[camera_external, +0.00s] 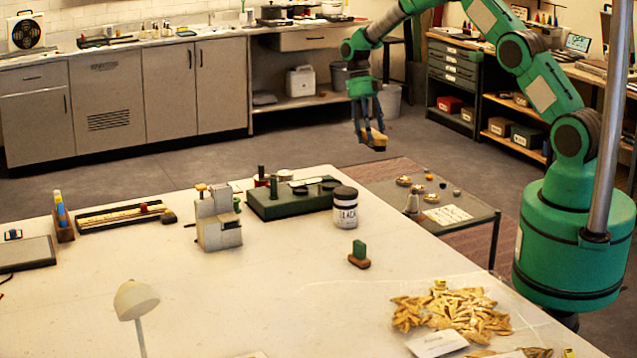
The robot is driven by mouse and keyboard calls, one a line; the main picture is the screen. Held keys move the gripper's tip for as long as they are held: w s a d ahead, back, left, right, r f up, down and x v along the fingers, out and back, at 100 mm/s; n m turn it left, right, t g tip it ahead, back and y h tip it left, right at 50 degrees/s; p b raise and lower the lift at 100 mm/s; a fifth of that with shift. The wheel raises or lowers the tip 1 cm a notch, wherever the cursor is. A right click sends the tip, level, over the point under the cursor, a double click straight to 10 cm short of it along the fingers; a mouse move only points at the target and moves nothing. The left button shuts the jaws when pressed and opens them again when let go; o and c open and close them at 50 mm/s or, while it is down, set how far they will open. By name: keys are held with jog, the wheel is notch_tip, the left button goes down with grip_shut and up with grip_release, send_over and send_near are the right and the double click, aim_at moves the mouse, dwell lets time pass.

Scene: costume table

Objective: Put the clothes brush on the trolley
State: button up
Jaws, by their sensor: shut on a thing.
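My gripper (370,128) points down in the air above the far side of the trolley. It is shut on the clothes brush (374,139), a small tan and dark thing held at the fingertips. The fingers partly cover the brush. The trolley (484,214) is a low, dark-topped table beyond the right edge of the white table. The brush is well above the trolley's top and apart from it.
A labelled jar (345,207) stands on the white table (280,290) near the trolley. Gold leaf-like pieces (455,312) lie at front right.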

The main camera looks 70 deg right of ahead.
notch_tip(320, 180, down, 10)
jog(key=s+d, duration=0.1)
jog(key=d, duration=0.1)
jog(key=shift+s+d+n, duration=0.3)
jog(key=shift+s, duration=0.05)
jog(key=shift+f, duration=2.85)
jog(key=shift+f, duration=0.1)
jog(key=shift+f, duration=1.95)
jog(key=shift+f, duration=0.15)
